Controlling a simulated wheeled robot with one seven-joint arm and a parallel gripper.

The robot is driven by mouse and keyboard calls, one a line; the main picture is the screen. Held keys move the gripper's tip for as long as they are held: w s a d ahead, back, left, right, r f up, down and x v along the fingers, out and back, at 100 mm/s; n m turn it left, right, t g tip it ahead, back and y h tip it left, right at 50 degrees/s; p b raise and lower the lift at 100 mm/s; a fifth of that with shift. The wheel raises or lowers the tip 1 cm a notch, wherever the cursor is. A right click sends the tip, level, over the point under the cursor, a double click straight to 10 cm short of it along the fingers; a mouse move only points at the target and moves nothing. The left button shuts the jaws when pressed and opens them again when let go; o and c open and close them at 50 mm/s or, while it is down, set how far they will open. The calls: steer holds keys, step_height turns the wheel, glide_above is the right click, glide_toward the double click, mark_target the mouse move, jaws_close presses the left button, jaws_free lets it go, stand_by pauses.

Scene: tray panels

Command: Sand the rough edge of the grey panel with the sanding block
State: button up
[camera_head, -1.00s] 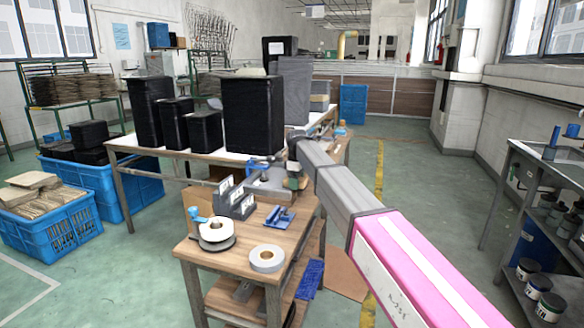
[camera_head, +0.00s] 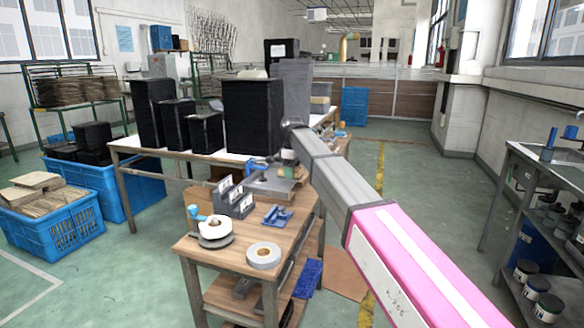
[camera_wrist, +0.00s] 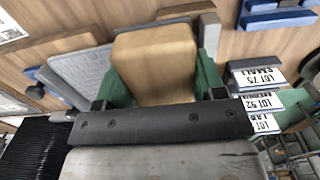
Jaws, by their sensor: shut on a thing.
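The tan sanding block (camera_wrist: 155,62) sits between the green fingers of my gripper (camera_wrist: 158,80) in the wrist view, shut on its sides. In the head view my gripper (camera_head: 288,172) is small, low over the bench beside the grey panel (camera_head: 270,186). A light grey plate, apparently the panel, shows left of the block in the wrist view (camera_wrist: 80,72). A blue clamp (camera_head: 257,165) stands at the panel's back left. I cannot tell whether the block touches the panel's edge; the block's underside is hidden.
A grey rack with white labels (camera_head: 232,198), a blue fixture (camera_head: 277,215), a white roll (camera_head: 215,228) and a grey tape roll (camera_head: 264,255) occupy the bench's front. Tall black stacks (camera_head: 252,115) stand on the table behind. Bare wood (camera_head: 235,258) lies around the tape roll.

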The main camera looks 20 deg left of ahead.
steer(key=shift+r, duration=0.95)
